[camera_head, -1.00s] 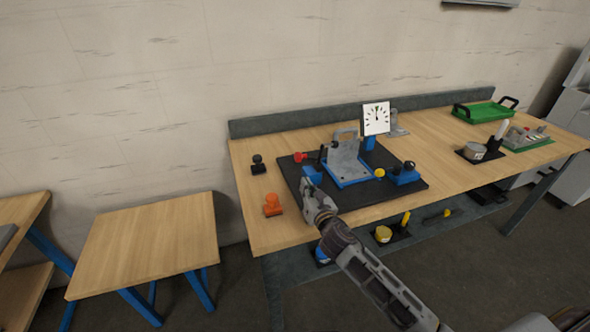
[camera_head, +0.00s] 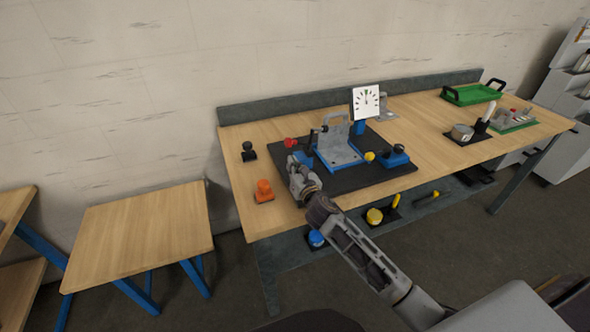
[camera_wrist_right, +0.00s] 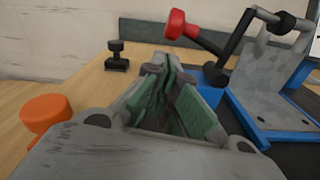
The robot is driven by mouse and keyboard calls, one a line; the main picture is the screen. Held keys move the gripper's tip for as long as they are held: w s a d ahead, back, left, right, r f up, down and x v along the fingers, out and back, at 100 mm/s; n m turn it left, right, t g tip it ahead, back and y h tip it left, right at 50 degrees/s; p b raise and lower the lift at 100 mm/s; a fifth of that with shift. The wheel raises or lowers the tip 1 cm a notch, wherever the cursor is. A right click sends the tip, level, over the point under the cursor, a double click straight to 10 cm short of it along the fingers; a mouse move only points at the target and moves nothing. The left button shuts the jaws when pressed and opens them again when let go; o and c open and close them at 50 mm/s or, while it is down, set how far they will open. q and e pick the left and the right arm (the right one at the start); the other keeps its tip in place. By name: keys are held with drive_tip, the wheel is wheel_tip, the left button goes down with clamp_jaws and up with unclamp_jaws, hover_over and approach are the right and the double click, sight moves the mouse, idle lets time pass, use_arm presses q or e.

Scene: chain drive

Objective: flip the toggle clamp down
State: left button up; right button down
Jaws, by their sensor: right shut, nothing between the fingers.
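The toggle clamp has a red-knobbed handle (camera_head: 290,142) on a black arm at the left of the grey and blue fixture (camera_head: 339,150). In the right wrist view the red knob (camera_wrist_right: 177,24) sits up at the left, its black arm sloping down right to a dark pivot. My right gripper (camera_head: 294,163) is just in front of the knob in the head view, over the left edge of the black board. Its green-padded fingers (camera_wrist_right: 168,75) are shut and empty, apart from the knob, which is up and to their right. The clamp's base is partly hidden by the fingers.
An orange knob (camera_head: 264,190) and a black knob (camera_head: 248,151) stand on the wooden table left of the black board (camera_head: 372,177). A white dial (camera_head: 365,102) stands behind the fixture. A blue block (camera_head: 394,157) is to its right.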

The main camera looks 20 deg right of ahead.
use_arm(q)
drive_tip(key=shift+s+d+r, duration=0.1)
drive_tip(key=shift+s+d, duration=0.15)
drive_tip(key=shift+s, duration=0.1)
use_arm(e)
drive_tip(key=shift+w+a, duration=0.15)
drive_tip(key=shift+w, duration=2.7)
use_arm(q)
drive_tip(key=shift+s, duration=0.1)
use_arm(e)
drive_tip(key=shift+w, duration=0.1)
drive_tip(key=shift+r, duration=0.1)
drive_tip(key=shift+r+m, duration=0.15)
drive_tip(key=shift+m, duration=0.15)
use_arm(q)
drive_tip(key=shift+s+r, duration=0.1)
drive_tip(key=shift+s, duration=0.3)
drive_tip(key=shift+s+d, duration=0.1)
drive_tip(key=shift+s, duration=0.05)
